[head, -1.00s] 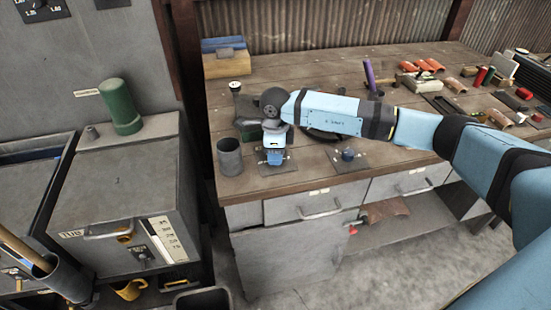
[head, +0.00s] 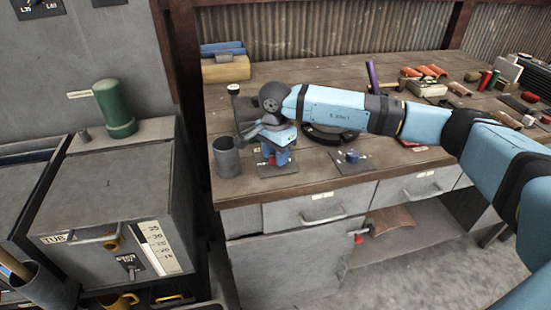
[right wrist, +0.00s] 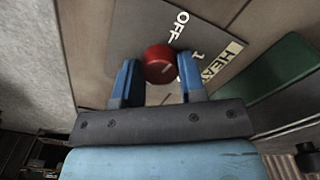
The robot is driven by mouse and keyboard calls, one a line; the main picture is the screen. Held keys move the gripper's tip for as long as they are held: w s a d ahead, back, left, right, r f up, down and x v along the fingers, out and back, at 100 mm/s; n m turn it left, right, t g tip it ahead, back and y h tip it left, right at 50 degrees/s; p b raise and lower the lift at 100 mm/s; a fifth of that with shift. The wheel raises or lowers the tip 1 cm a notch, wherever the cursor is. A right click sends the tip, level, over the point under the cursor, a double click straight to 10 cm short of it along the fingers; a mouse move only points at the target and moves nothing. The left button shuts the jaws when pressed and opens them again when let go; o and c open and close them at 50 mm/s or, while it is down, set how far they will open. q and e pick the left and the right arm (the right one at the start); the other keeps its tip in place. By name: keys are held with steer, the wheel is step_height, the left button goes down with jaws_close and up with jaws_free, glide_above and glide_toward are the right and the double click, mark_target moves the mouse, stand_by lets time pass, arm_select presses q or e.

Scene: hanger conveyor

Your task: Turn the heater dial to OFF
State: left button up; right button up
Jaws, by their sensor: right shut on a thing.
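The heater dial (right wrist: 158,62) is a red round knob with a pale mark, on a grey plate (right wrist: 140,32) lettered OFF, 1 and HEAT. In the right wrist view my right gripper (right wrist: 158,80) has its blue fingers on both sides of the knob, shut on it. The pale mark slants; I cannot tell exactly which label it points to. My left gripper is not in view.
A grey cup (head: 227,157) stands just left of my right gripper on the wooden bench (head: 320,165). A second plate with a dark blue knob (head: 351,156) lies to the right. A dark round object (head: 325,135) lies behind. A tub cabinet (head: 120,195) stands at left.

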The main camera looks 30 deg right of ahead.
steer(key=shift+n+b, duration=0.4)
steer(key=shift+n, duration=0.8)
steer(key=o, duration=0.9)
step_height(320, 180, up, 14)
steer(key=shift+f, duration=0.1)
